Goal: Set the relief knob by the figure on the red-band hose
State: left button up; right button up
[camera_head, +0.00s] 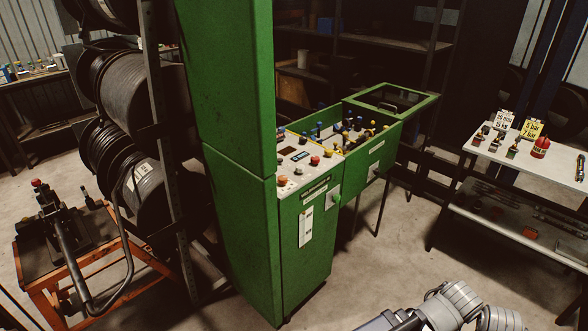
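A tall green machine cabinet (235,210) stands in the middle of the view. Its light control panel (296,160) carries several small coloured knobs and buttons, among them a red one (282,181). A green round knob (336,198) sits on the front face. I cannot tell which is the relief knob. A short dark piece (580,167), perhaps a hose, lies on the right table; no red band or figure is readable. Part of my pale arm shows at the bottom right, but no gripper fingers show. My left gripper is out of view.
An orange stand (70,275) with a lever tool is at the lower left. The right table (490,150) holds yellow and white cards, small fittings and a red bottle-like item (541,147). Floor before the cabinet is clear.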

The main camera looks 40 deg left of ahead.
aim_at(282, 179)
jog(key=i+l+u, duration=0.1)
jog(key=i+u, duration=0.2)
jog(key=i, duration=0.35)
jog(key=i+u, duration=0.3)
jog(key=u, duration=0.2)
jog(key=i+l+u, duration=0.2)
jog(key=u, duration=0.25)
jog(key=i+l+u, duration=0.25)
jog(key=u, duration=0.25)
jog(key=i+l+u, duration=0.5)
jog(key=u, duration=0.2)
